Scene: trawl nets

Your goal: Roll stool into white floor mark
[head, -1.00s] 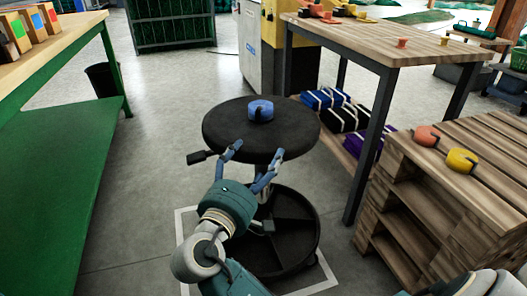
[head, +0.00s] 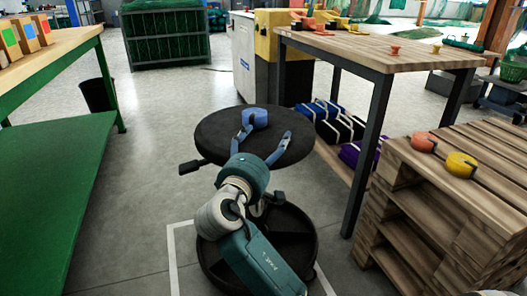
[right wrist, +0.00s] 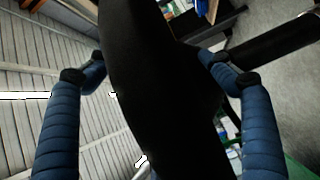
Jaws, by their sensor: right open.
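The stool has a round black seat (head: 213,135) with a blue tape roll (head: 258,117) on it. Its black round base (head: 300,228) stands at the white floor mark (head: 173,262), covering part of its far line and seeming to reach past it. My right gripper (head: 262,143) is at the near side of the seat, its two blue fingers spread apart and overlapping the seat in the picture. In the right wrist view a black stool part (right wrist: 160,90) lies between the open fingers. I cannot tell whether they touch it. My left gripper is out of view.
A green bench (head: 50,190) stands at left, with a dark bin (head: 97,95) behind. A wooden table (head: 375,52) and a slatted wooden stand (head: 420,215) with orange and yellow rolls are at right. Clear floor lies between the bench and the stool.

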